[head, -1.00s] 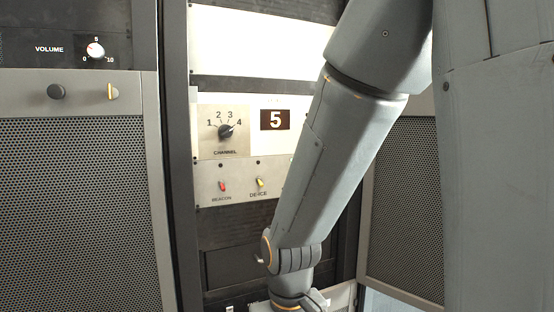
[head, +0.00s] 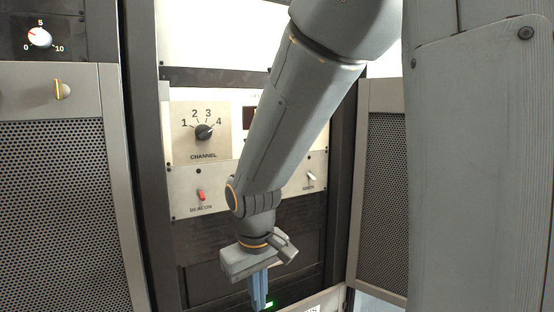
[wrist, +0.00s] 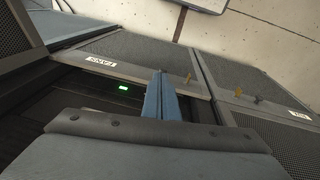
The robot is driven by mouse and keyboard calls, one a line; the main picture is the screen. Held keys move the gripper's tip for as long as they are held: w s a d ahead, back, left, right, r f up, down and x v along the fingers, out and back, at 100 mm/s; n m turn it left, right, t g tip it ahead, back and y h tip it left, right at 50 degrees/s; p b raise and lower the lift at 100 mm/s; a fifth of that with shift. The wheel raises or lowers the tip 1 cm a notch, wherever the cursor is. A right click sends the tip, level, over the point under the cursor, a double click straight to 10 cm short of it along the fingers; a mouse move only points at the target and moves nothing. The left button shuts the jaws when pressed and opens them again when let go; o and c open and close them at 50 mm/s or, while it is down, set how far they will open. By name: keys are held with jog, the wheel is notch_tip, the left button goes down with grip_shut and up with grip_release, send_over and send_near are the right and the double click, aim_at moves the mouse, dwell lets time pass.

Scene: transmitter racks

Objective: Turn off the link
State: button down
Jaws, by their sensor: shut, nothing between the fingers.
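No label reading "link" can be made out in either view. My gripper (head: 260,300) is shut and empty, pointing down low in front of the rack; it also shows in the wrist view (wrist: 161,82). A small green light (head: 268,304) glows right beside its fingertips in the head view. The green light also shows in the wrist view (wrist: 123,87), left of the fingers in a dark recess. A panel with a brass-coloured knob or lever (wrist: 188,78) lies just right of the fingers. A second such piece (wrist: 238,92) stands further right.
The channel knob (head: 204,132), red beacon switch (head: 201,195) and a white switch (head: 312,177) are on the rack behind my arm. My arm hides the middle of that panel. A volume knob (head: 39,37) is at upper left. Perforated cabinets (head: 60,210) flank the rack.

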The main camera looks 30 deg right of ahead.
jog(key=w+d+r+n+t+h+p, duration=0.1)
jog(key=w+d+r+p, duration=0.1)
jog(key=r, duration=0.8)
jog(key=w+d+r+n+t+h+p, duration=0.1)
jog(key=w+d+r, duration=0.3)
jog(key=r, duration=0.7)
jog(key=w+d+r+t+h+p, duration=0.1)
jog(key=w+d+r+t+p, duration=0.1)
jog(key=w+r, duration=0.4)
notch_tip(320, 180, up, 5)
jog(key=shift+w+d+f+n+h+p, duration=0.15)
jog(key=shift+d+n+h+p, duration=0.3)
jog(key=shift+d, duration=0.3)
jog(key=p+x, duration=0.2)
jog(key=x, duration=0.8)
jog(key=shift+f+b, duration=0.2)
jog(key=shift+b, duration=0.15)
